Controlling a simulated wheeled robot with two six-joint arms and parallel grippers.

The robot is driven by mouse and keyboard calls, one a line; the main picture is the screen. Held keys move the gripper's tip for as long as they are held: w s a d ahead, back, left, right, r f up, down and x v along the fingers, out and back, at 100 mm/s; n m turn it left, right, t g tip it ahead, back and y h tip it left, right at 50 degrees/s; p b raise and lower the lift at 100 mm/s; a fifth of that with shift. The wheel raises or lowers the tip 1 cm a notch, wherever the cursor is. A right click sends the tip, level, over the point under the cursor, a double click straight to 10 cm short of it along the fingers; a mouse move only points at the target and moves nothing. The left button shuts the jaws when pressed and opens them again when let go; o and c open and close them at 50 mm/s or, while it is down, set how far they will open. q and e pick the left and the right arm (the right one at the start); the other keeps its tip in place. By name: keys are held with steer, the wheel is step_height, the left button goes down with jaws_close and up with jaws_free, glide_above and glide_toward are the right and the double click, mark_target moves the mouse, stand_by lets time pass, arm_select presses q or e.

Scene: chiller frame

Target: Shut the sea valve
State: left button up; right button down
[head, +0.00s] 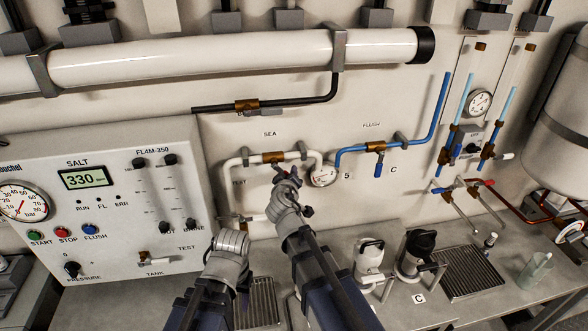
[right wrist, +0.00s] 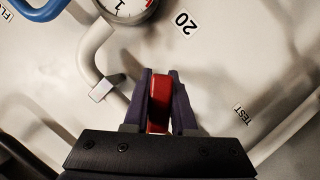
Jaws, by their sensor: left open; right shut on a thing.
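The sea valve (head: 273,157) is a brass body on the white pipe under the SEA label (head: 270,134). My right gripper (head: 281,173) is at it, just below the body. In the right wrist view its two dark fingers are shut on a red handle (right wrist: 159,101), one finger on each side. In the head view the handle is hidden by the gripper, so how it lies to the pipe cannot be told there. My left gripper (head: 238,225) is open and empty, low in front of the panel's right edge, apart from the valve.
A round gauge (head: 323,174) sits right of the sea valve. The blue flush pipe (head: 432,115) with its brass valve (head: 376,147) is further right. The SALT control panel (head: 110,215) stands at left. Dispensers (head: 370,262) and a drain grille (head: 470,273) are on the counter below.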

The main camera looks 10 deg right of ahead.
steer(key=shift+a+f+m+g+y, duration=0.15)
steer(key=shift+a+f+m+y, duration=0.15)
steer(key=shift+a+m+y, duration=0.5)
steer(key=shift+a+f+m+g+y, duration=0.1)
steer(key=shift+a+f+m+y, duration=0.35)
steer(key=shift+a+m, duration=0.6)
steer(key=shift+a+f+m+g+y, duration=0.15)
steer(key=shift+a+m+y, duration=0.55)
steer(key=shift+m, duration=0.55)
steer(key=shift+a, duration=0.1)
steer(key=c, duration=0.7)
jaws_free()
steer(key=shift+a, duration=0.15)
steer(key=shift+c, duration=0.2)
steer(key=shift+s+r, duration=0.1)
